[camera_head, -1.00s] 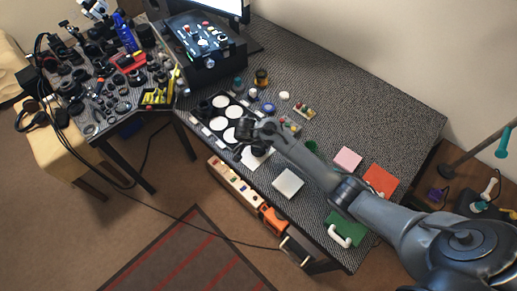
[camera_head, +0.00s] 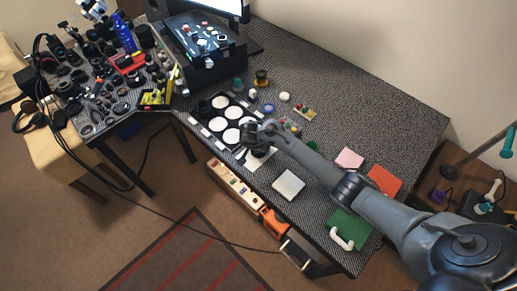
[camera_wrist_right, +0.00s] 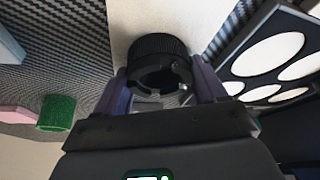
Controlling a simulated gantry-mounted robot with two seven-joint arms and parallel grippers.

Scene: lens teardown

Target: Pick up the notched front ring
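The black notched front ring (camera_wrist_right: 160,48) has a ribbed outer wall and small notches or tabs around its dark opening. In the right wrist view it lies between the two fingers of my right gripper (camera_wrist_right: 160,80). One finger is against each side, with no clear gap. Behind it is a pale sheet; I cannot tell whether the ring touches it. In the head view my right gripper (camera_head: 262,146) is low over the white sheet (camera_head: 262,159) beside the black tray, and largely hides the ring. My left gripper is not in view.
The black tray with white round pads (camera_head: 220,101) is close to the gripper's left. A white square block (camera_head: 289,185), a green cylinder (camera_wrist_right: 56,112), pink pad (camera_head: 349,158), red pad (camera_head: 384,180) and green pad (camera_head: 350,227) are to the right. The table's back right is clear.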

